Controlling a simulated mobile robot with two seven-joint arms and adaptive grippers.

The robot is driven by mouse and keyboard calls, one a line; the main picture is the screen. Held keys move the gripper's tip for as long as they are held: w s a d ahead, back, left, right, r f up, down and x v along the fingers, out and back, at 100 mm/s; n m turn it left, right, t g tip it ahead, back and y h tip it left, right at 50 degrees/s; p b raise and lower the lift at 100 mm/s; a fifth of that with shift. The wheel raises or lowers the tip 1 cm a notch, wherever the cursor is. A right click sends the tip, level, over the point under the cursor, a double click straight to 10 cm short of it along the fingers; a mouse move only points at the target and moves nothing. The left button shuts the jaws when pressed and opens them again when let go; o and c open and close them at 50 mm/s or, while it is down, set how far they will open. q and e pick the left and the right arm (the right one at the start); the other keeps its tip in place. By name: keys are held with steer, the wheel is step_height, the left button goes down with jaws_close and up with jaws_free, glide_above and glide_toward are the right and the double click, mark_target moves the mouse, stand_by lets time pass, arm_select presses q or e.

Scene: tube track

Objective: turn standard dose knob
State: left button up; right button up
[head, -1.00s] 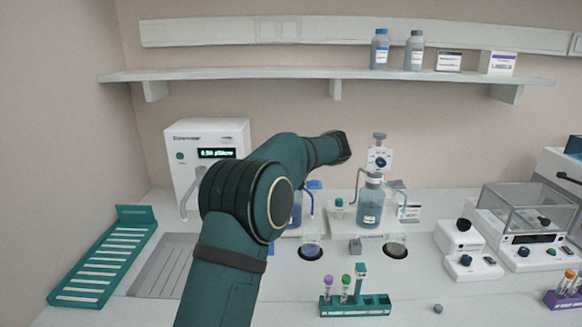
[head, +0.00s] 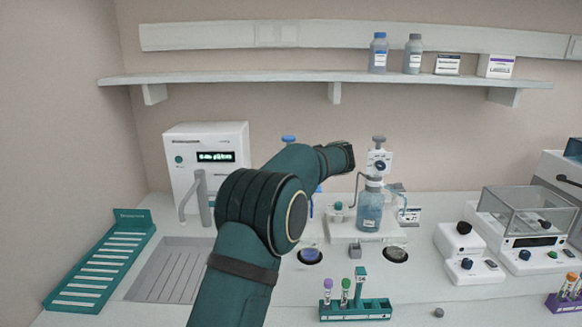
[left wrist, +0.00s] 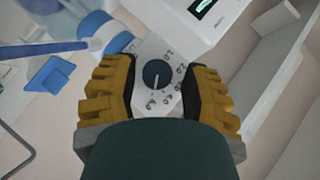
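The left wrist view shows a round dark dose knob (left wrist: 155,73) on a white plate with printed numbers. Its white mark points roughly down in that picture. My left gripper (left wrist: 159,80) has its two yellow-brown fingers apart, one on each side of the knob; I cannot tell whether they touch it. In the head view that gripper is hidden behind my left arm. The left dispenser with a blue top (head: 288,139) is mostly hidden behind the arm. The right dispenser (head: 370,208) has a grey top and its own dial. My right gripper is not in view.
A white machine with a display (head: 205,165) stands at the back left. A teal rack (head: 105,258) and a grey drain grid (head: 172,270) lie in front. A tube rack (head: 355,309) stands at front centre. A balance (head: 525,225) stands right.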

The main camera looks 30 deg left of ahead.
arm_select(q)
steer(key=shift+o, duration=0.2)
steer(key=shift+f, duration=0.1)
steer(key=shift+d, duration=0.1)
steer(key=v, duration=1.2)
